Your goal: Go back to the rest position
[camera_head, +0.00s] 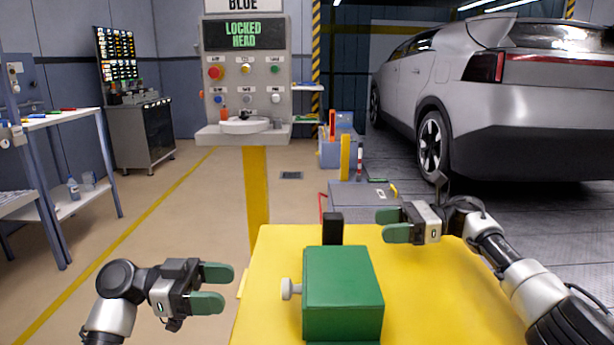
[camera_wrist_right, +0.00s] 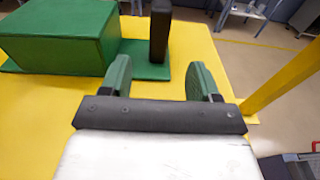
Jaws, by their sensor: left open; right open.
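My left gripper (camera_head: 212,287) is open and empty. It is in the air to the left of the yellow surface (camera_head: 262,315), with its green fingers pointing right. My right gripper (camera_head: 392,226) is open and empty above the far right part of the yellow surface, with its fingers pointing left. In the right wrist view its two green fingers (camera_wrist_right: 158,80) are spread apart with nothing between them. A green box (camera_head: 343,292) with a pale knob on its left side sits on the yellow surface between my grippers. A black post (camera_head: 332,229) stands behind it.
A grey panel (camera_head: 247,85) with coloured buttons and a "LOCKED HEAD" display stands ahead on a yellow column (camera_head: 256,195). A silver car (camera_head: 500,100) is at the right. A white table (camera_head: 60,117) and dark cabinet (camera_head: 143,135) are at the left. Floor is clear at the left.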

